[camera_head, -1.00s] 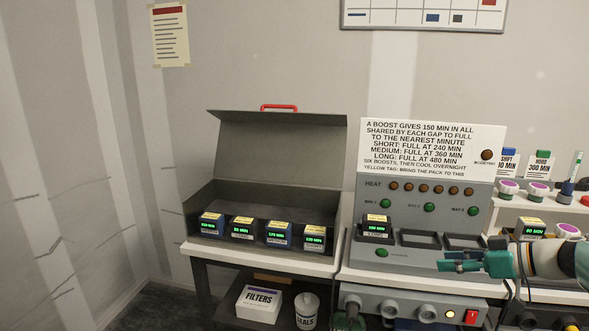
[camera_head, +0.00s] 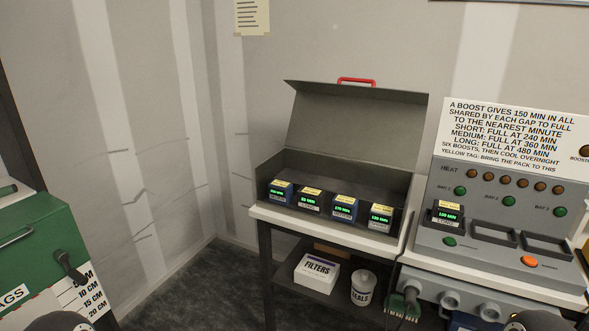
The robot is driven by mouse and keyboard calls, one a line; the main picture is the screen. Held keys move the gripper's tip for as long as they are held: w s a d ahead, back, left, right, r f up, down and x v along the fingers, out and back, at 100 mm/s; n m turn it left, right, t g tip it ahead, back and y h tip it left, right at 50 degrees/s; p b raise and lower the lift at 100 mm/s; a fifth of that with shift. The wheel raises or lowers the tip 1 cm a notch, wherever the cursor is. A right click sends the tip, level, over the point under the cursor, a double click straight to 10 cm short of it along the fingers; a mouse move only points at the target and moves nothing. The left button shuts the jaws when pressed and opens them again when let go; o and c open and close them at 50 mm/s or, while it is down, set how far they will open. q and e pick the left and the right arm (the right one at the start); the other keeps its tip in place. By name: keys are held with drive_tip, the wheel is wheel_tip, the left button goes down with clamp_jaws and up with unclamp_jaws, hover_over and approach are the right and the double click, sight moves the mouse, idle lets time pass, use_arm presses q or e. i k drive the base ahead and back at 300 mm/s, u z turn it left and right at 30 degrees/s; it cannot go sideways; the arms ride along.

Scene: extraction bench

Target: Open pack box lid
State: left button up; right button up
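The pack box (camera_head: 268,168) is a dark grey open-topped box on a light-topped stand in the middle of the head view. Its lid (camera_head: 345,120) stands raised and leans back towards the wall, with a red handle (camera_head: 356,81) on its top edge. Several packs sit in a row inside, such as the leftmost pack (camera_head: 280,191) and the rightmost pack (camera_head: 380,217), with green lit displays and yellow labels. Neither of my grippers shows in the head view now.
The heating station (camera_head: 455,258) stands to the right, with a pack (camera_head: 446,214) in its left bay and two empty bays. A green case (camera_head: 40,240) is at the left. A filters box (camera_head: 317,274) and a white tub (camera_head: 362,287) sit on the lower shelf.

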sight(385, 126)
drive_tip(key=z, duration=1.15)
drive_tip(key=i, duration=0.1)
drive_tip(key=u, duration=2.5)
drive_tip(key=k, duration=0.85)
drive_tip(key=z, duration=1.05)
drive_tip(key=i, duration=1)
drive_tip(key=u, duration=0.05)
